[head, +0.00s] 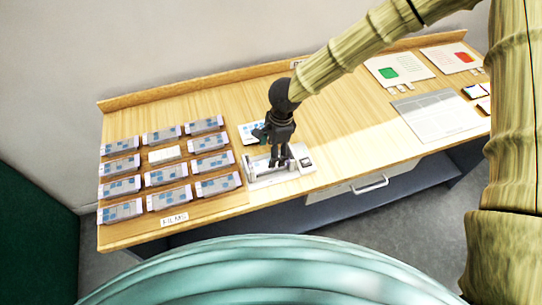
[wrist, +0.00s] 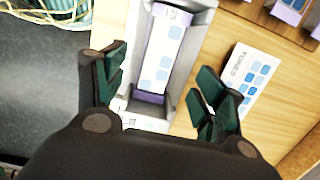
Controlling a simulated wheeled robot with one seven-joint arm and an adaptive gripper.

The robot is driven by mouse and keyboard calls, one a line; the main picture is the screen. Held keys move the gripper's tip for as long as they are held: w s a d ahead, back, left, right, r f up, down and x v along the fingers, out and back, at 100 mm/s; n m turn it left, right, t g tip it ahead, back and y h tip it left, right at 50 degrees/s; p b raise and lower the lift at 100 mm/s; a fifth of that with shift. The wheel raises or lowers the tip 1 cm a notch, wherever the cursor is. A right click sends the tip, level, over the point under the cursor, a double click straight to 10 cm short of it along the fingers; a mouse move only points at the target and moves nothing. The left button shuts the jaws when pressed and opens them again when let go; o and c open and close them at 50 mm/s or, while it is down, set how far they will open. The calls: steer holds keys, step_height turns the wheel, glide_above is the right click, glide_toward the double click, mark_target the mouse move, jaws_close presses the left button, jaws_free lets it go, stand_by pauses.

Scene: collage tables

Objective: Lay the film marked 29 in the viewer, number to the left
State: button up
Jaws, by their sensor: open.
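The viewer (head: 298,172) is a pale device near the table's front edge, right of the films. In the wrist view the viewer (wrist: 197,50) holds a film (wrist: 163,55), a white strip with pale blue squares and purple ends. Dark marks, too small to read surely, show at its upper end, the side towards the other films. My gripper (head: 277,163) is over the viewer. In the wrist view my gripper (wrist: 160,95) is open, a finger on either side of the viewer, and nothing is between the fingertips.
Several films (head: 161,136) lie in rows at left behind a FILMS label (head: 174,219); one spot (head: 164,155) looks plain white. A TONES card (wrist: 250,75) lies beside the viewer. Cards (head: 400,69) and a grey sheet (head: 436,113) lie at right. Bare wood lies between.

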step_height(320, 180, up, 8)
steer(key=d, duration=0.1)
steer(key=shift+w, duration=0.15)
stand_by(0.6)
